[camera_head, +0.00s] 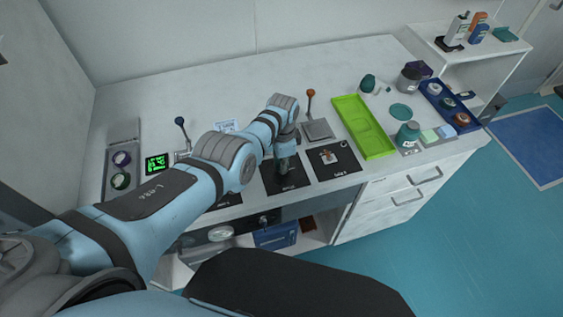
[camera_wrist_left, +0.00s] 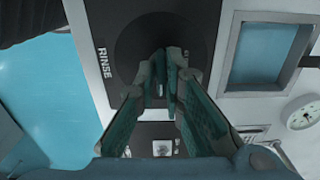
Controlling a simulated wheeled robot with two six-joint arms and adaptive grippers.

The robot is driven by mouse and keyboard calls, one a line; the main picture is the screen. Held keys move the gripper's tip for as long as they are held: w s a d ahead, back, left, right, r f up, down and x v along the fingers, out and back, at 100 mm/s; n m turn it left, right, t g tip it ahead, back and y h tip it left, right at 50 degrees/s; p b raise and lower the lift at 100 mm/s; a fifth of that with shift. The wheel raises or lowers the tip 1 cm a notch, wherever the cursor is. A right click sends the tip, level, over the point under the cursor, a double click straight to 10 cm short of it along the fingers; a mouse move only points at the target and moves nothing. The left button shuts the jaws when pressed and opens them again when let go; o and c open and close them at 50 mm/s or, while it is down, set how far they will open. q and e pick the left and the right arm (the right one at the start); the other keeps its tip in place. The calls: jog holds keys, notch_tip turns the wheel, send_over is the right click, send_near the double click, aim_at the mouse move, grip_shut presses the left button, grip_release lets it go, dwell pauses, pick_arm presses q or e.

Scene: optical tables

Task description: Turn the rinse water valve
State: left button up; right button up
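My left gripper (camera_head: 286,168) reaches down over a black square panel (camera_head: 268,186) near the bench's front edge. In the left wrist view its teal fingers (camera_wrist_left: 165,80) are close together, with nothing seen held between them. They point at the black panel (camera_wrist_left: 126,25), which is marked RINSE and has a dark round shape. Contact cannot be told. Two levers stand on the bench: one with a blue knob (camera_head: 179,121) on the left, one with an orange-brown knob (camera_head: 310,93) behind the gripper. Which one is the rinse valve cannot be told. My right gripper is out of view.
A second black panel (camera_head: 346,170) with a small brown item lies right of the gripper. Further right are a green tray (camera_head: 361,124), a teal-lidded jar (camera_head: 407,134) and a blue tray (camera_head: 432,96). A green-lit display (camera_head: 157,163) stands left. A round gauge (camera_wrist_left: 303,112) shows in the wrist view.

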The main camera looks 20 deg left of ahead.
pick_arm(q)
jog(key=shift+o, duration=1.4)
jog(key=shift+d, duration=0.1)
jog(key=shift+w, duration=0.1)
notch_tip(320, 180, up, 12)
jog(key=shift+f, duration=0.15)
